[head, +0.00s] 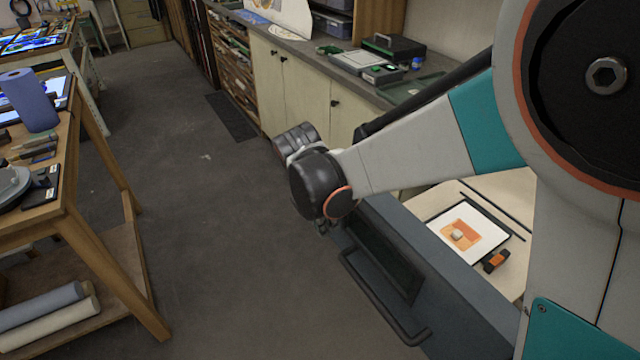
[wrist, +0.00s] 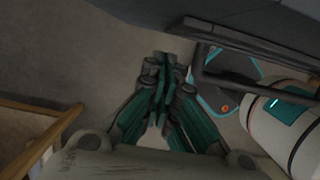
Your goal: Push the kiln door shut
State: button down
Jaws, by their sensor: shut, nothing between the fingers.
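The kiln door (head: 440,262) is a blue-grey upright panel with a dark window (head: 385,256) and a long black bar handle (head: 372,300). It stands low, in front of and below my arm. I cannot tell from these views how far it is open. My gripper (head: 325,229) is mostly hidden behind my wrist in the head view, near the door's far end. In the wrist view my gripper (wrist: 162,82) is shut and empty. The dark door (wrist: 240,28) and its handle (wrist: 200,62) lie just above and right of the fingertips. Contact is not visible.
A pale surface (head: 415,203) beyond the door holds a white sheet with an orange piece (head: 467,235) and an orange-black tool (head: 495,261). Cream cabinets (head: 290,85) line the back. A wooden table (head: 70,190) stands at left. The grey floor (head: 215,230) between is clear.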

jog(key=shift+w+d, duration=0.55)
jog(key=shift+d, duration=0.2)
jog(key=shift+d, duration=0.1)
jog(key=w+d, duration=0.8)
jog(key=d, duration=0.3)
jog(key=w+d+p, duration=0.1)
jog(key=w+d, duration=0.6)
jog(key=d, duration=0.5)
jog(key=w+d+p, duration=0.1)
jog(key=w+d, duration=0.7)
jog(key=d, duration=0.4)
jog(key=shift+w+r, duration=0.1)
jog(key=shift+w, duration=0.25)
